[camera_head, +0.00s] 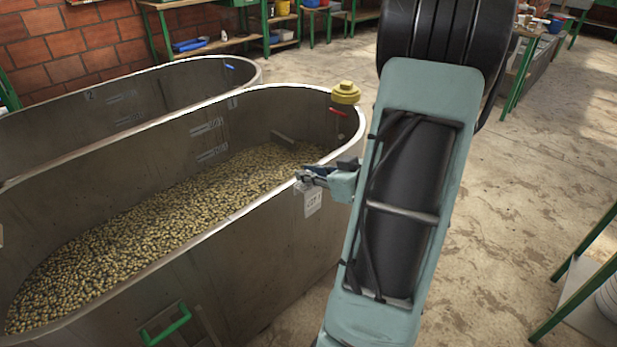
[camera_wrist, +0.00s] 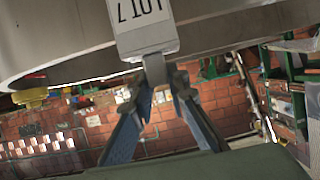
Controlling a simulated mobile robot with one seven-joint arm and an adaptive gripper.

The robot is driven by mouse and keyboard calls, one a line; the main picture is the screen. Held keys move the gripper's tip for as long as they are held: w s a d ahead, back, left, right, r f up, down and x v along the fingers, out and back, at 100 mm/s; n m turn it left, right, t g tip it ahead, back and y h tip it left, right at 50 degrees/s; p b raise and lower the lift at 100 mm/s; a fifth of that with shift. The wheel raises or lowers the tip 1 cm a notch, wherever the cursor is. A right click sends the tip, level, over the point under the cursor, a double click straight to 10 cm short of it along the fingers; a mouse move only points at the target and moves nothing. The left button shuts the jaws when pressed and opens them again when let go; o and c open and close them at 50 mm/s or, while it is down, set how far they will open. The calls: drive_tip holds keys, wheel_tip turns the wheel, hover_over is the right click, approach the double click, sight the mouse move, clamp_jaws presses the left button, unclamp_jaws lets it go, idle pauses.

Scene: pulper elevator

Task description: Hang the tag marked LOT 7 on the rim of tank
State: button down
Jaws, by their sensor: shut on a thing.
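A white tag (camera_head: 312,201) hangs upright below my gripper (camera_head: 312,176) at the near rim (camera_head: 222,227) of the front tank, on its outer side. In the wrist view the tag (camera_wrist: 140,22) appears upside down and reads LOT 7. A narrow metal strip on the tag runs between the fingertips of my gripper (camera_wrist: 163,78), which is shut on it. The tank wall and rim (camera_wrist: 235,22) lie behind the tag there. I cannot tell whether the tag's hook is over the rim or touches it.
The front tank holds a bed of pale beans (camera_head: 170,230). A yellow knob (camera_head: 345,92) and a red handle (camera_head: 338,112) sit at its right end. A second tank (camera_head: 90,100) stands behind it. A green handle (camera_head: 166,325) is on the outer wall. Bare floor (camera_head: 510,180) lies right.

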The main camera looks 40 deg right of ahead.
drive_tip(key=shift+w+a+b, duration=0.2)
drive_tip(key=shift+w+b, duration=0.3)
drive_tip(key=shift+w, duration=0.85)
drive_tip(key=shift+w+a+b, duration=0.25)
drive_tip(key=shift+w+b, duration=0.25)
drive_tip(key=shift+w, duration=0.85)
drive_tip(key=shift+w+a+b, duration=0.2)
drive_tip(key=shift+w+b, duration=0.3)
drive_tip(key=shift+w, duration=0.85)
drive_tip(key=shift+f+b, duration=0.95)
drive_tip(key=shift+f, duration=1)
drive_tip(key=c, duration=1.8)
unclamp_jaws()
drive_tip(key=v, duration=1.2)
